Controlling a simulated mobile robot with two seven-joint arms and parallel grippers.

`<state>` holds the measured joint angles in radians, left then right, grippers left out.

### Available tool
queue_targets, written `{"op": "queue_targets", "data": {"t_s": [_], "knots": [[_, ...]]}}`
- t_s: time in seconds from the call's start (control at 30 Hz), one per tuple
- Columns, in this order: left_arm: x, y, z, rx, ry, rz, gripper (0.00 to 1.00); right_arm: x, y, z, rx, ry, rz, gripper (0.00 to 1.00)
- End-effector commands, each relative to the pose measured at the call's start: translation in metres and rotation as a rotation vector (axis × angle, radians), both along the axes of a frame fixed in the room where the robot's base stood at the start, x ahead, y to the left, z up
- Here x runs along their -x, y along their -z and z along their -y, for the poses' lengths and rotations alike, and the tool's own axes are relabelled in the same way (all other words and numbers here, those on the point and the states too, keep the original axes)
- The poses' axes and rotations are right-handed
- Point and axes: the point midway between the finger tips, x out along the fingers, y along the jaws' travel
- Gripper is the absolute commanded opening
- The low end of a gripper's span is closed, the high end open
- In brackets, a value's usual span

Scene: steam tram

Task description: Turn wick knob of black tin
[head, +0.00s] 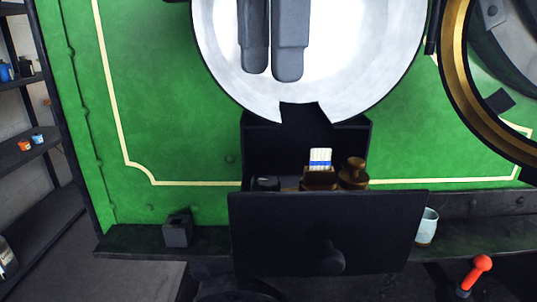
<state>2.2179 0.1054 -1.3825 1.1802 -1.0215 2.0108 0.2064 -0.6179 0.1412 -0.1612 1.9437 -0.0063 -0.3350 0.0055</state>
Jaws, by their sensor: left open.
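My left gripper (272,74) shows as two dark grey fingers coming down from the top edge, with a narrow gap between them. It is open and empty, in front of a large white disc (365,60). A black housing (285,140) sits below the disc. Below it is a wide black front panel (275,235) with a round dark knob (332,262). A small black box (178,230) stands on the ledge to the left. I cannot tell which black thing is the tin, and no wick knob can be made out for sure. My right gripper is not in view.
Behind the black panel show a card with a blue stripe (320,159) and a brown turned knob-like piece (354,172). A pale cup (427,227) stands right of the panel. A red-tipped lever (481,264) is at lower right. Dark shelves (38,150) stand at left.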

Motion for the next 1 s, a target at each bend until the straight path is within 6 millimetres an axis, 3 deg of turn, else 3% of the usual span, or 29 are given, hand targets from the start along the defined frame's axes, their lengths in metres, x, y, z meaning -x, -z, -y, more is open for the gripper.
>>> {"op": "queue_targets", "data": {"t_s": [0.3,0.5,0.7,1.0], "knots": [[0.0,0.066,-0.001,0.003,0.002,-0.005,0.51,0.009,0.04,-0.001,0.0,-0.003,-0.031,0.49],[0.0,0.1,-0.001,0.001,0.0,-0.002,0.51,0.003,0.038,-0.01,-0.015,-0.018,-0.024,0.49],[0.0,0.118,-0.001,0.001,-0.002,0.0,0.51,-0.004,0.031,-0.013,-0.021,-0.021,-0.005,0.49],[0.0,0.122,-0.001,0.004,-0.002,0.0,0.51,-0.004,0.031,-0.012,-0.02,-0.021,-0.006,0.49]]}}
